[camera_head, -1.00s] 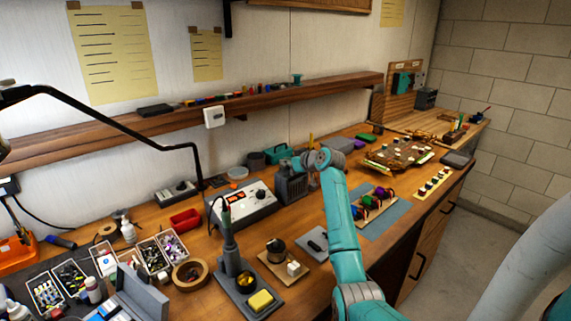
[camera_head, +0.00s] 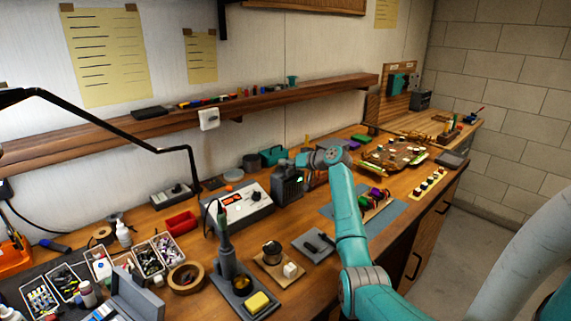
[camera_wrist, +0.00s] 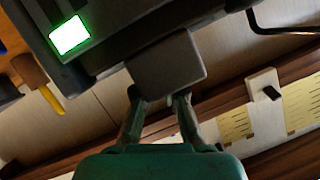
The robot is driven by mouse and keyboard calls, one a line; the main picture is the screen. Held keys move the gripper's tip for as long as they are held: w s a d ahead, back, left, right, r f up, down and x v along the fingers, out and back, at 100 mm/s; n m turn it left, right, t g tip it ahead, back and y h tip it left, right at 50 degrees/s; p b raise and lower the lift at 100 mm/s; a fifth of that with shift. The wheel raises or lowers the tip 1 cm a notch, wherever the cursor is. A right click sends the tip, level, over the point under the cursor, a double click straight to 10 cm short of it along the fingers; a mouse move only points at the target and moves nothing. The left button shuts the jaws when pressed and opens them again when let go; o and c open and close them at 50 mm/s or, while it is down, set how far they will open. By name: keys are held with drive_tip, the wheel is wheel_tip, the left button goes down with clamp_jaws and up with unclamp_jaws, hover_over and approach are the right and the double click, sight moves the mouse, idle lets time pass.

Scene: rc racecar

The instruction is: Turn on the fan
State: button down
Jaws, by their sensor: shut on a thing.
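The fan (camera_head: 287,189) is a dark grey box standing on the workbench, right of the grey control unit. A small green light glows on its side; in the wrist view it is a bright green lit rectangle (camera_wrist: 70,35) on the dark casing (camera_wrist: 125,25). My gripper (camera_head: 306,160) is beside the top right of the fan. In the wrist view, my gripper (camera_wrist: 160,97) has its fingers shut on a grey block (camera_wrist: 167,65) next to the casing. I cannot tell whether this block is part of the fan. The fingertips are partly hidden behind it.
The grey control unit (camera_head: 240,205) stands left of the fan. A soldering iron stand (camera_head: 240,278) and a small grey tray (camera_head: 312,246) are nearer the front. The wall shelf (camera_head: 300,95) runs behind.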

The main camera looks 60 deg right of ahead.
idle(0.3)
drive_tip(key=c, duration=1.5)
unclamp_jaws()
drive_tip(key=shift+s, duration=0.15)
drive_tip(key=v, duration=1.1)
drive_tip(key=shift+s+r, duration=0.2)
drive_tip(key=shift+s, duration=0.15)
drive_tip(key=shift+s, duration=0.1)
